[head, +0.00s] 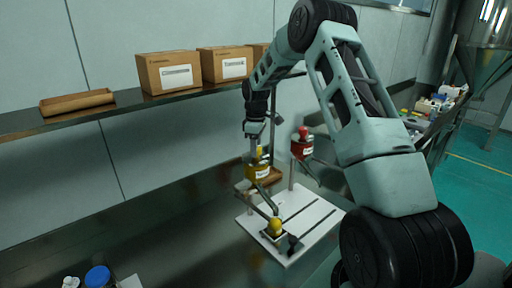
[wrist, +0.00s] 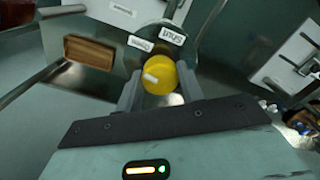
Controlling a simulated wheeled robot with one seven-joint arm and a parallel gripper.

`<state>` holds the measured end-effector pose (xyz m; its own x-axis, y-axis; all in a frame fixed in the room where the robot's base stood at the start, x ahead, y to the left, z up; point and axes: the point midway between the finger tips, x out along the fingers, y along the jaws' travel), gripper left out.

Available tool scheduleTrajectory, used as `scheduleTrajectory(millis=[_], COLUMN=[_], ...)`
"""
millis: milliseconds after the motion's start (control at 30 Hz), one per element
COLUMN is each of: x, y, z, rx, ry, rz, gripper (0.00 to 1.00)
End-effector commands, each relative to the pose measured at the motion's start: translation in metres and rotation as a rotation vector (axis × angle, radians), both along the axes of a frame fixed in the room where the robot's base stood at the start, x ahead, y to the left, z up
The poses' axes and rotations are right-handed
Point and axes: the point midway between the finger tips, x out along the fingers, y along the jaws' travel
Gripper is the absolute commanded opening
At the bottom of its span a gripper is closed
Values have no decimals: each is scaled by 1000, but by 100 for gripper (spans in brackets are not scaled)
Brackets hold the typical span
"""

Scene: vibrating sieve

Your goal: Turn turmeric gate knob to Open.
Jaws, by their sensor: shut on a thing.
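The yellow turmeric gate knob (wrist: 160,78) is round, with a short white mark on the left of its face. In the wrist view it sits between the two fingers of my gripper (wrist: 158,92), which is shut on it. Beyond it are a "Shut" label (wrist: 173,35) and, to its left, an "Open" label (wrist: 140,43). In the head view my gripper (head: 258,150) reaches down to the yellow turmeric unit (head: 258,168) on the stand. The knob is mostly hidden there by the gripper.
A red unit (head: 302,147) stands close by on the right. Below are a white base board (head: 310,217) and a yellow mound (head: 275,226). Boxes (head: 168,72) stand on the shelf behind.

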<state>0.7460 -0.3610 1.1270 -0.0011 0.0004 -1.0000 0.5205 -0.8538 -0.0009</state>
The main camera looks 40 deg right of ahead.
Motion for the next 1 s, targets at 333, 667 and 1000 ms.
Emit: scheduleTrajectory(millis=[333, 667, 1000], x=[1, 2, 2], y=[0, 0, 0], z=[2, 2, 2], rx=[-2, -2, -2], ry=[-5, -6, -5], rz=[161, 198, 198], gripper=[15, 15, 54])
